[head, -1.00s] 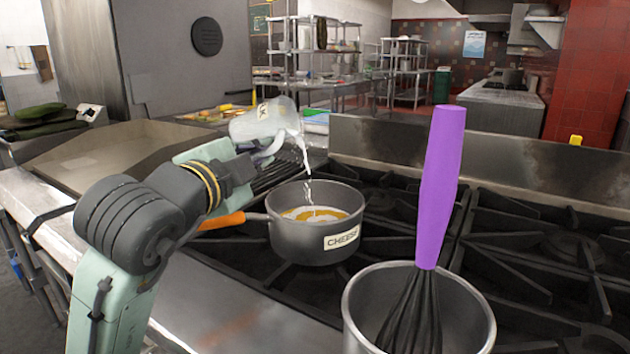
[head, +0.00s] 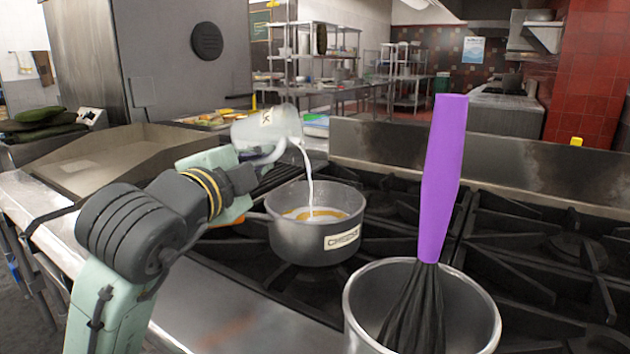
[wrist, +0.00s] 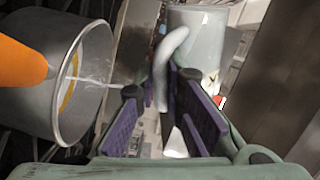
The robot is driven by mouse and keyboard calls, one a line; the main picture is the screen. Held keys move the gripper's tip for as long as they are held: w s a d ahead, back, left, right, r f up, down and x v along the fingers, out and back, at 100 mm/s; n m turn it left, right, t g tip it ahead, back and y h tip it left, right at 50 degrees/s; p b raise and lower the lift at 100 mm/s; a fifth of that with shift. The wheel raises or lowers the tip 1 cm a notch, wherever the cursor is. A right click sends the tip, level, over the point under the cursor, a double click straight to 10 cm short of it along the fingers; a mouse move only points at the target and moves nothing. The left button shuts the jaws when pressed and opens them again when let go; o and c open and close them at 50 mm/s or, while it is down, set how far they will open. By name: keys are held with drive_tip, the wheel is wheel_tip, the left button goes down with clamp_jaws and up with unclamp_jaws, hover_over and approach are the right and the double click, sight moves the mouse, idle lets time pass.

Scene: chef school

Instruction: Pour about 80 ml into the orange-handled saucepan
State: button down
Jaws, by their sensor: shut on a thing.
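The orange-handled saucepan (head: 305,243) stands on the stove with a "CHEESE" label on its side and yellow and white contents inside. Its orange handle (wrist: 22,65) shows close up in the wrist view. A pale jug (head: 265,130) is tilted above it, and a white stream (head: 308,183) falls from its lip into the pan. My gripper (wrist: 160,105) is shut on the jug's handle, as the wrist view shows, with the jug's body (wrist: 197,45) beyond the fingers. In the head view my wrist hides the fingers and part of the pan's handle. The liquid level inside the jug cannot be seen.
A metal pot (head: 365,315) holding a purple-handled whisk (head: 441,180) stands at the front right. Black burner grates (head: 520,240) lie around the pan. A flat griddle (head: 100,165) is at the left, and a steel backsplash (head: 400,150) runs behind the stove.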

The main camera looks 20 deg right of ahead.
sight(268, 136)
drive_tip(key=shift+s+d+f+m+b, duration=0.35)
drive_tip(key=shift+m+b, duration=0.1)
drive_tip(key=shift+m, duration=0.15)
idle(0.6)
drive_tip(key=r+n+p, duration=0.1)
drive_tip(key=r+p, duration=0.1)
drive_tip(key=p, duration=0.1)
drive_tip(key=w+a+r+n+p, duration=0.1)
drive_tip(key=shift+r+n, duration=0.3)
drive_tip(key=shift+r, duration=0.1)
drive_tip(key=shift+s+d+r+n+p, duration=0.15)
drive_tip(key=shift+s+r+n+p, duration=0.05)
drive_tip(key=shift+n+p, duration=0.25)
drive_tip(key=shift+s+f+n, duration=0.1)
drive_tip(key=shift+n, duration=0.15)
drive_tip(key=shift+d+n, duration=0.1)
drive_tip(key=shift+n, duration=0.4)
drive_tip(key=shift+d+f+n, duration=0.15)
drive_tip(key=shift+f+n, duration=0.1)
drive_tip(key=shift+n, duration=0.45)
